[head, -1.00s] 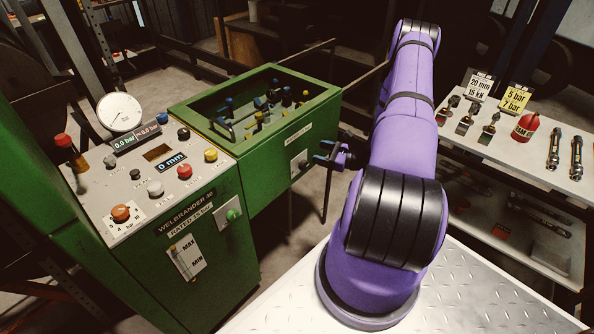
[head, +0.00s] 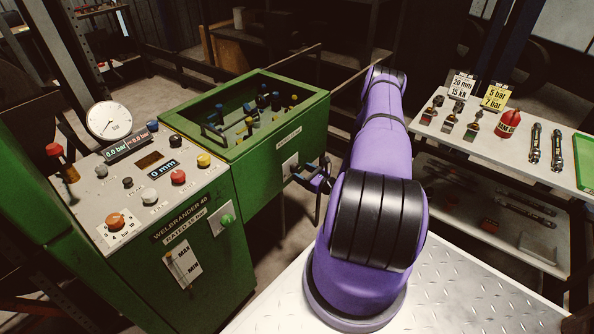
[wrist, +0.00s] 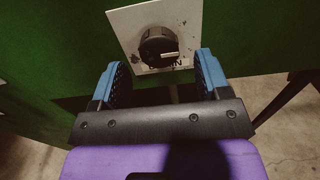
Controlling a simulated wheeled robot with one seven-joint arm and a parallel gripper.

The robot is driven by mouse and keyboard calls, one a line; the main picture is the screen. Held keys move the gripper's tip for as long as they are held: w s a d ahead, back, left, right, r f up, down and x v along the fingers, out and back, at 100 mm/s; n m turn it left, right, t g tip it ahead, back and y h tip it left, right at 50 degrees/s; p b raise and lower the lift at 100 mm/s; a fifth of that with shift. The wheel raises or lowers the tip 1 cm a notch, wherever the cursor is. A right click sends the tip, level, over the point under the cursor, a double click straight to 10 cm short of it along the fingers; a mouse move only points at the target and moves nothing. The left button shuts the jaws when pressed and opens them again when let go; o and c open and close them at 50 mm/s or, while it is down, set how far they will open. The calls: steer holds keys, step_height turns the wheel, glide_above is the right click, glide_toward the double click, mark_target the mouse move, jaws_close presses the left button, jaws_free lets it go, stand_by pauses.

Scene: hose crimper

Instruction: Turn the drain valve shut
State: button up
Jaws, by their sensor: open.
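The drain valve is a round black knob (wrist: 157,44) with a white pointer mark, on a white plate on the green cabinet. In the wrist view the pointer lies nearly horizontal, towards the right. Lettering below the knob is partly hidden by it. In the head view the white plate (head: 289,165) shows on the cabinet's right face, but the knob is hard to make out. My gripper (head: 312,176) is close in front of that plate. In the wrist view my gripper (wrist: 157,68) has its blue fingers spread, one on each side below the knob, with nothing between them.
An open green box (head: 283,133) holds dies above the valve. A dark leg shows beside my gripper.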

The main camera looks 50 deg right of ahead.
mark_target(298, 170)
steer(key=shift+w+a, duration=0.15)
steer(key=shift+w, duration=1.5)
steer(key=c, duration=0.9)
